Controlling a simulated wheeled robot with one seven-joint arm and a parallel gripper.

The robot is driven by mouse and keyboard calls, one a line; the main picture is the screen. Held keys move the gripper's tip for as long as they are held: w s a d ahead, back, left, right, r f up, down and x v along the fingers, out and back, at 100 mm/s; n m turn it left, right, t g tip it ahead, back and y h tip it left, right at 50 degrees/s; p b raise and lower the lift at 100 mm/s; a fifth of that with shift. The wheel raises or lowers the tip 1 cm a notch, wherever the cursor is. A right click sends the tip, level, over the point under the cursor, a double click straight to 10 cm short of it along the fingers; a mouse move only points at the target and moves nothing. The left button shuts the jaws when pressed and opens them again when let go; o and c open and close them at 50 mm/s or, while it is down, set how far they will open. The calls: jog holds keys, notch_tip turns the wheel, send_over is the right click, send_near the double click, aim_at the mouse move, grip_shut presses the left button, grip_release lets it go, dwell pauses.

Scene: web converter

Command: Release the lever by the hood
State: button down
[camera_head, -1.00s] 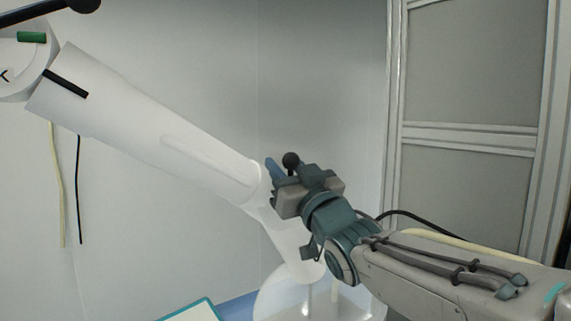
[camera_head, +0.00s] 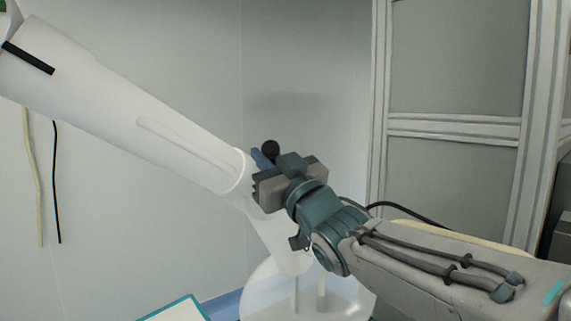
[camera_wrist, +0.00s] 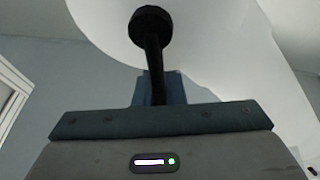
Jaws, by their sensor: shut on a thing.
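The lever by the hood shows as a black ball knob (camera_head: 270,149) at the lower joint of the white extraction arm. In the wrist view its round knob (camera_wrist: 152,24) and dark stem rise straight up in front of the gripper. My gripper (camera_head: 262,160) is shut on the lever's stem, below the knob. One blue finger shows behind the stem in the wrist view; the exact contact is partly hidden. The clear hood (camera_head: 275,295) hangs below the joint, in the lower middle of the head view.
The white extraction arm (camera_head: 130,110) slopes from upper left down to the joint, close to my gripper. A grey panelled cabinet or door (camera_head: 455,170) stands at the right. A teal-edged board (camera_head: 178,311) shows at the bottom. Cables (camera_head: 56,180) hang on the left wall.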

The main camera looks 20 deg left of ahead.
jog(key=shift+s+r, duration=0.2)
jog(key=shift+r, duration=0.2)
jog(key=c, duration=1.5)
grip_release()
jog(key=shift+f, duration=0.1)
jog(key=shift+f, duration=0.1)
